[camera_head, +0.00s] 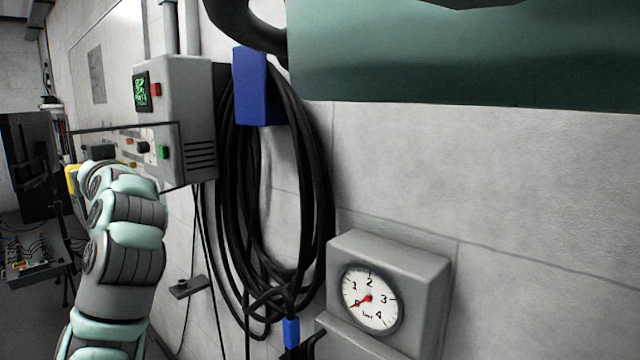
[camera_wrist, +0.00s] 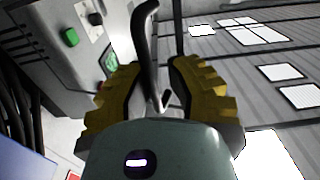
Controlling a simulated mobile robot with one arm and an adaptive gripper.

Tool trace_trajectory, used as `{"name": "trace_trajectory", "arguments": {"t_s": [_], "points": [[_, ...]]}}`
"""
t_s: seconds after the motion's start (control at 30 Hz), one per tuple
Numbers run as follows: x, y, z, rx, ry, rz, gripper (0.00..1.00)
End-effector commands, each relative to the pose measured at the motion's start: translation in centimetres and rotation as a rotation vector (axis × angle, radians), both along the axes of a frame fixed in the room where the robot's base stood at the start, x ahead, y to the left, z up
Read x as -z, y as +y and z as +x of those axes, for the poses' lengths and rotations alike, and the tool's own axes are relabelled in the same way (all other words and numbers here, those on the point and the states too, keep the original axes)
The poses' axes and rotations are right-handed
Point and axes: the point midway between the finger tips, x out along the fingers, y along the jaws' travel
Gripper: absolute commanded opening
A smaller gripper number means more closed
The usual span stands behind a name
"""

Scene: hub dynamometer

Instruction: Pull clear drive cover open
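The clear drive cover (camera_head: 120,127) is a see-through panel with a thin dark outline on the lower front of the grey drive box (camera_head: 190,85). A green button and a dark knob show through or beside it. How far it stands from the box is hard to tell. In the wrist view a curved black handle (camera_wrist: 147,45) runs between the yellow fingers of my gripper (camera_wrist: 156,72). The fingers are apart on either side of the handle, and a gap shows at its right. In the head view my gripper (camera_head: 74,178) is mostly hidden behind my wrist, left of the box.
Black cable coils (camera_head: 225,200) hang from a blue holder (camera_head: 252,85) right of the box. A pressure gauge (camera_head: 370,298) is on the wall at lower right. A bench with wired parts (camera_head: 35,262) stands at far left. A green panel (camera_head: 460,60) fills the upper right.

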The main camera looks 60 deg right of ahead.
Motion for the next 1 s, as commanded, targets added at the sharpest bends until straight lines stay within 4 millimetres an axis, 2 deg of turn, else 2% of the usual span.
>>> {"name": "trace_trajectory", "arguments": {"t_s": [0.03, 0.23, 0.57, 0.73, 1.0], "points": [[0.0, 0.0, 0.0, 0.000, 0.000, -0.001, 0.19], [0.1, -0.2, 0.0, 0.005, 0.001, -0.002, 0.39], [0.1, -0.3, -0.4, 0.010, 0.001, -0.002, 0.39], [0.1, -0.1, -1.9, 0.010, 0.001, -0.002, 0.39], [0.0, 0.3, -5.5, 0.013, -0.003, -0.002, 0.39]]}}
